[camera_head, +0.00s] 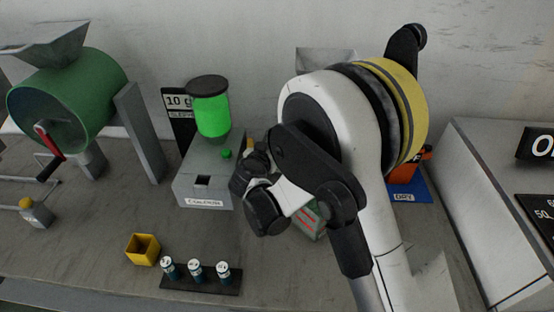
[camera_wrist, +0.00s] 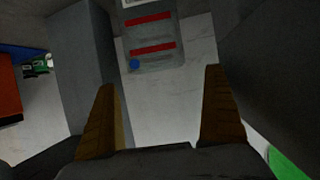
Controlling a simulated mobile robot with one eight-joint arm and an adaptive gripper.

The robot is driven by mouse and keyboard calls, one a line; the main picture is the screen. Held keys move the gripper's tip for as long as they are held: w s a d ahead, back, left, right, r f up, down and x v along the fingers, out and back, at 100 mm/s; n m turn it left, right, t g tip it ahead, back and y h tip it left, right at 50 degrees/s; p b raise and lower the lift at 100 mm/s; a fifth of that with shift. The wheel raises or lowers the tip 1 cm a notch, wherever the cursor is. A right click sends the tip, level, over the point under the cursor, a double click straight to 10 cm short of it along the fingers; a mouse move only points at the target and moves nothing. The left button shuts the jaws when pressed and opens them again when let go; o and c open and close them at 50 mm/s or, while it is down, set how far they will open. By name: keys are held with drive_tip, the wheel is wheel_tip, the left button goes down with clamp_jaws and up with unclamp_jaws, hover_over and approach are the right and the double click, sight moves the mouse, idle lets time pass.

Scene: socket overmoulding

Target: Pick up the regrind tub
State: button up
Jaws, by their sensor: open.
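My gripper (camera_wrist: 160,82) is open in the wrist view, its two brown fingers apart with nothing held between them. Beyond the fingertips is a grey box with red stripes and a blue dot (camera_wrist: 152,42). In the head view a striped box (camera_head: 311,221) shows partly behind my arm, which hides much of it. A small yellow open-topped tub (camera_head: 142,250) stands at the front left of the bench, away from my gripper. No readable label tells me which one is the regrind tub.
A grey machine with a green hopper (camera_head: 211,117) stands left of my arm. A black rack (camera_head: 201,279) holds three small vials at the front. A green drum (camera_head: 70,100) is at the far left. A blue DRY mat (camera_head: 410,191) lies at right, near a grey console (camera_head: 505,220).

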drive_tip(key=b+x, duration=0.2)
drive_tip(key=x, duration=0.5)
drive_tip(key=shift+s+d, duration=0.1)
drive_tip(key=shift+d, duration=0.05)
drive_tip(key=shift+c, duration=0.3)
drive_tip(key=c, duration=1.3)
